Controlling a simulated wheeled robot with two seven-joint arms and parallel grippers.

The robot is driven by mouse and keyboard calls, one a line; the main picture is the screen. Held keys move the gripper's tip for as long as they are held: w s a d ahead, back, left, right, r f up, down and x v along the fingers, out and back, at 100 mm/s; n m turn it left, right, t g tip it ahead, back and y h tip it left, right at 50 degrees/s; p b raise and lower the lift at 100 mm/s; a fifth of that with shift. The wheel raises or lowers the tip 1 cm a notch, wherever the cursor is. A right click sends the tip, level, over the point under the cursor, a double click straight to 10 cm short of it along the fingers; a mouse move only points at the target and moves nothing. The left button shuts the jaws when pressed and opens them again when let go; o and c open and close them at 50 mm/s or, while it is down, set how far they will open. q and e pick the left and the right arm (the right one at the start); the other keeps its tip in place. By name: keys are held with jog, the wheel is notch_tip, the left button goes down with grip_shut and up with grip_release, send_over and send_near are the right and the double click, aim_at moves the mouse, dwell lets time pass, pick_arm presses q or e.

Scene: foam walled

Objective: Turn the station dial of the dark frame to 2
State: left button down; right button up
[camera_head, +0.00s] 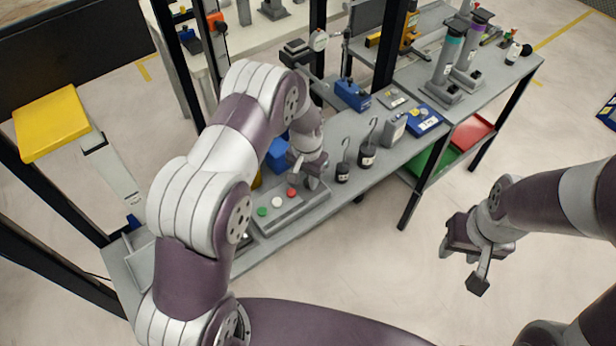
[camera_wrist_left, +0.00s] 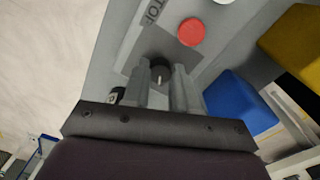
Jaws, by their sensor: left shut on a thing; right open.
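The station dial (camera_wrist_left: 159,68) is a small dark knob with a pale pointer mark, on a grey control panel (camera_wrist_left: 119,63) beside a red button (camera_wrist_left: 191,32). In the left wrist view the two fingers of my left gripper (camera_wrist_left: 161,80) are on either side of the dial and shut on it. In the head view my left gripper (camera_head: 306,180) is at the right end of the control box (camera_head: 282,217), and the dial is hidden there. The dial's numbers are not readable. My right gripper (camera_head: 466,268) is open and empty, over the floor at the right.
Green (camera_head: 262,211) and red (camera_head: 291,192) buttons are on the box. Black hooked weights (camera_head: 343,172) stand right of it. A blue block (camera_wrist_left: 238,104) and a yellow block (camera_wrist_left: 294,45) are close to the left gripper. Dark posts (camera_head: 390,45) rise behind the bench.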

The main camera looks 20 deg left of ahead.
aim_at(307, 180)
pick_arm(q)
jog(key=shift+w+r, duration=0.1)
jog(key=shift+r, duration=0.05)
jog(key=c, duration=0.9)
grip_release()
jog(key=shift+r, duration=0.35)
notch_tip(307, 180, up, 12)
jog(key=shift+a+b, duration=0.15)
jog(key=shift+b, duration=0.65)
jog(key=s+a+n, duration=0.1)
jog(key=s, duration=0.5)
jog(key=s+a+r+n+t, duration=0.1)
jog(key=s, duration=0.6)
jog(key=s+a+r+n, duration=0.1)
jog(key=s, duration=0.6)
jog(key=shift+a+r, duration=0.2)
jog(key=shift+r, duration=0.05)
